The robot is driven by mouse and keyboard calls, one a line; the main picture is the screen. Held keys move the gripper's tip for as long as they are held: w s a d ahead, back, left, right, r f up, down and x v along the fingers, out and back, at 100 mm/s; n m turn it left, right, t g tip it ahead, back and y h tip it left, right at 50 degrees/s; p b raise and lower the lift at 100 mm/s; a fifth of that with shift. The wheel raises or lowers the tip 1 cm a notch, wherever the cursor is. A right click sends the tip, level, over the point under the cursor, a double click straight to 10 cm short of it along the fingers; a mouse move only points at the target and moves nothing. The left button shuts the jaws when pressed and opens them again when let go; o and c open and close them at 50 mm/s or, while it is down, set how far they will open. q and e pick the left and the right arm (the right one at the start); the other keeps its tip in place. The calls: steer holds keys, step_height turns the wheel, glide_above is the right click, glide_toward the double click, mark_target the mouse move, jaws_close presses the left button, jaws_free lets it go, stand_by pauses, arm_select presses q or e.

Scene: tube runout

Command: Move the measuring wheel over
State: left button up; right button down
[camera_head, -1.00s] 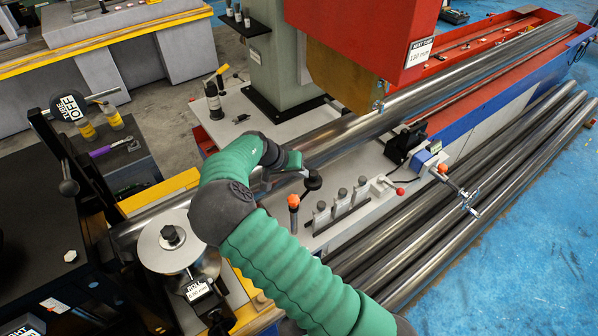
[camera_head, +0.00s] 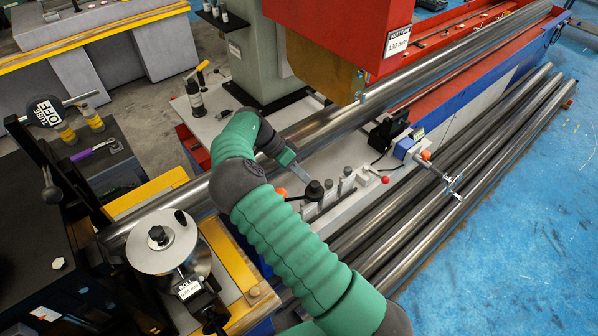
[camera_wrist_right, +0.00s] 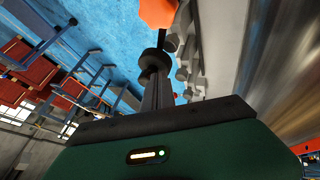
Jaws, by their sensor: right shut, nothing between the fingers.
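The most wheel-like thing is a pale round disc (camera_head: 161,241) with a black hub knob, at lower left against the long steel tube (camera_head: 340,118); I cannot tell whether it is the measuring wheel. A tag (camera_head: 189,289) reading "ROLL" hangs below it. My right gripper (camera_head: 302,182) is away from the disc, right of it, over the bench top. It is shut and empty, close to a black round knob (camera_head: 315,190). In the right wrist view the shut fingers (camera_wrist_right: 157,92) point at black round parts (camera_wrist_right: 155,60); contact cannot be told. My left gripper is not in view.
An orange knob (camera_wrist_right: 158,12) is close to the fingers. Several grey posts (camera_head: 346,180) stand right of the gripper. A blue device (camera_head: 405,149) and a red machine head (camera_head: 345,30) are beyond. Several loose tubes (camera_head: 480,150) lie at right. Blue floor (camera_head: 540,220) is clear.

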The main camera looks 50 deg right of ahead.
steer(key=shift+s+a+m+g+y, duration=0.2)
steer(key=shift+s+m+y, duration=0.2)
steer(key=shift+m, duration=0.2)
steer(key=shift+s+a+m+g+y, duration=0.2)
steer(key=shift+s+m+y, duration=0.15)
steer(key=shift+m, duration=0.25)
steer(key=shift+s, duration=0.1)
steer(key=shift+r, duration=0.1)
